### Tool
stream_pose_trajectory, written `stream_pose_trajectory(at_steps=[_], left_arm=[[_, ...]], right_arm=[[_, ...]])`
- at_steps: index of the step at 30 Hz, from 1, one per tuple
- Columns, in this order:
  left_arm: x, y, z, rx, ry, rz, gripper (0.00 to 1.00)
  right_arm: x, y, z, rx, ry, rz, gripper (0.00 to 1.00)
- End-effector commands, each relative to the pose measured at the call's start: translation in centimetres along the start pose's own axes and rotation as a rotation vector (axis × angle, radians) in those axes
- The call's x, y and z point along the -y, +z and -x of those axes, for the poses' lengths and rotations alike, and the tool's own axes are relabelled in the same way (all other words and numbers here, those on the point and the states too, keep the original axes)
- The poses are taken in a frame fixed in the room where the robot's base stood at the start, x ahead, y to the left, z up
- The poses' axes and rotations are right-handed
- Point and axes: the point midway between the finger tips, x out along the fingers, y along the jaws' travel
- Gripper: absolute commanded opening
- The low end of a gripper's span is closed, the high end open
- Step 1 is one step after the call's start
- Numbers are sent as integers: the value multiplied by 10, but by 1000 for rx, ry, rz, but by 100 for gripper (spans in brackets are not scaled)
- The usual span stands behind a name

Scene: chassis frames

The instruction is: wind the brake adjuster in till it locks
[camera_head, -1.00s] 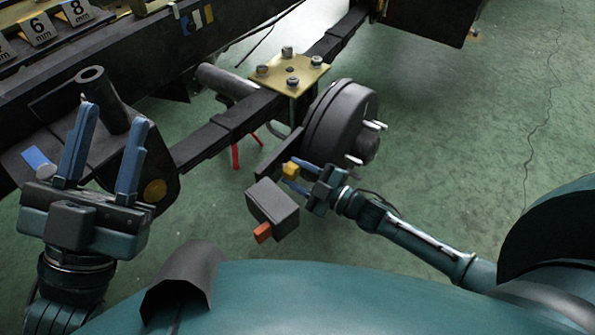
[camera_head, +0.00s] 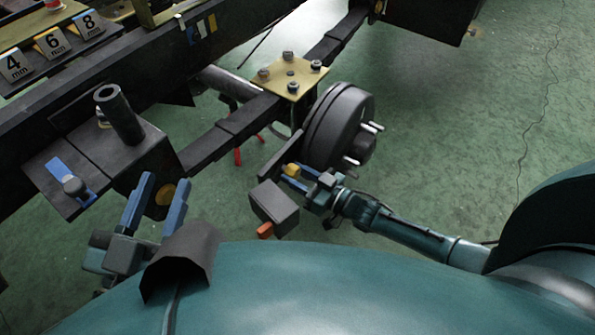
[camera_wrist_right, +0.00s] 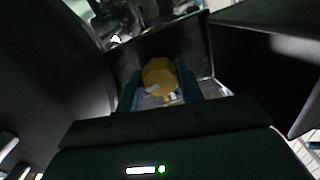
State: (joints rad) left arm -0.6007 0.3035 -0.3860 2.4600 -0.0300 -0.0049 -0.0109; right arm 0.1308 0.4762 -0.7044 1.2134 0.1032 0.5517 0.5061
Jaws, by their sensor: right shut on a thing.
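The brake adjuster shows as a small yellow knob (camera_head: 291,170) beside the dark brake drum (camera_head: 327,128), at its lower left. My right gripper (camera_head: 295,178) is shut on this knob. In the right wrist view the yellow knob (camera_wrist_right: 160,73) sits between the two fingers (camera_wrist_right: 160,88), with a small pale piece in front of it. The fingers hide its sides, and its turn angle is hard to read.
A dark box with an orange end (camera_head: 274,207) is just left of my right gripper. A brass plate with bolts (camera_head: 290,76) lies on the axle beam. A dark bracket with an upright tube (camera_head: 120,115) and blue lever (camera_head: 70,184) is at left. Green floor is clear at right.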

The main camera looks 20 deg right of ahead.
Motion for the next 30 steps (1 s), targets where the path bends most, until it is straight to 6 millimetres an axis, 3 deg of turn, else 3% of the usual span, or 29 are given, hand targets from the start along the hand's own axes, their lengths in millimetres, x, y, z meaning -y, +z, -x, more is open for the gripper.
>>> stream_pose_trajectory(at_steps=[15,30], left_arm=[[2,-3,0,1,-7,-23,36],[3,-1,0,5,-8,-26,36]], right_arm=[[1,0,0,0,-1,-324,14],[1,0,0,1,-1,-377,14]])
